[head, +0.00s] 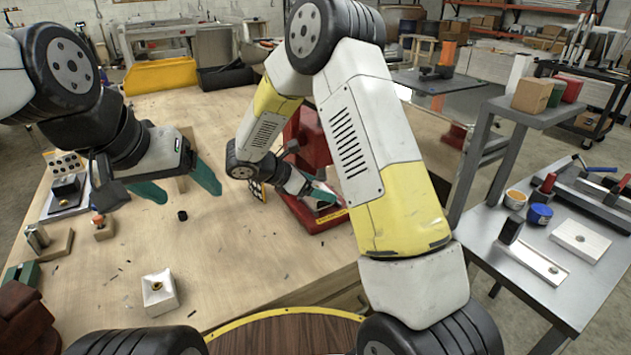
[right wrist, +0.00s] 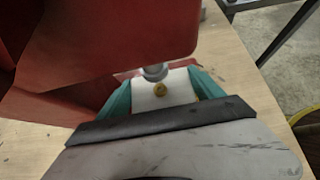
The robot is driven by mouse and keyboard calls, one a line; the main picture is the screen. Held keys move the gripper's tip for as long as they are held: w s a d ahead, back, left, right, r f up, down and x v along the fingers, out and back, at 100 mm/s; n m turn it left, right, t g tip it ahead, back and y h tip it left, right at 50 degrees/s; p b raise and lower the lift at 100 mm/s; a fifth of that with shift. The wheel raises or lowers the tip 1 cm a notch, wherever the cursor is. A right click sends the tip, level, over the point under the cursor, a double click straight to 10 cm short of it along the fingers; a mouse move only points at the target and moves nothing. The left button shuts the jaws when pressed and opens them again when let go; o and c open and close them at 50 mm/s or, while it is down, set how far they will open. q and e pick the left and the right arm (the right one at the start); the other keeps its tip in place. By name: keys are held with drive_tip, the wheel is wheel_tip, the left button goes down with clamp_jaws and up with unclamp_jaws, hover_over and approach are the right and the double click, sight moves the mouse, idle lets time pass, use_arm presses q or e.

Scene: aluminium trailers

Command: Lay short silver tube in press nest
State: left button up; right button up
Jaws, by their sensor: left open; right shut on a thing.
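My right gripper (head: 321,197) is at the red press (head: 308,140). In the right wrist view, its teal fingers (right wrist: 160,95) are shut on a white block (right wrist: 176,88) with a round brass centre, under the red press body (right wrist: 110,45). A round silver end (right wrist: 154,71) shows just beyond the block; I cannot tell if it belongs to the press. A short silver cylinder (head: 37,236) stands at the far left of the bench, apart from both grippers. My left gripper (head: 178,186) is open and empty above the bench. The press nest is not clearly visible.
A black fixture (head: 67,190) is at the left. A grey side table (head: 555,290) with tools stands right. The bench middle is mostly clear.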

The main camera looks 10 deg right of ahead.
drive_tip(key=shift+w+d, duration=0.3)
drive_tip(key=shift+d, duration=0.6)
drive_tip(key=shift+a+f, duration=0.2)
drive_tip(key=shift+f, duration=0.5)
drive_tip(key=shift+c, duration=0.9)
drive_tip(key=shift+f, duration=0.1)
drive_tip(key=shift+c, duration=0.8)
drive_tip(key=shift+f, duration=0.3)
drive_tip(key=shift+s+f, duration=0.1)
drive_tip(key=shift+f, duration=0.05)
drive_tip(key=o, duration=2)
drive_tip(key=shift+s+f, duration=0.1)
drive_tip(key=shift+f, duration=0.05)
drive_tip(key=shift+a+r, duration=0.15)
drive_tip(key=shift+r, duration=0.45)
drive_tip(key=v, duration=1.1)
drive_tip(key=shift+a+r, duration=0.3)
drive_tip(key=shift+r, duration=0.05)
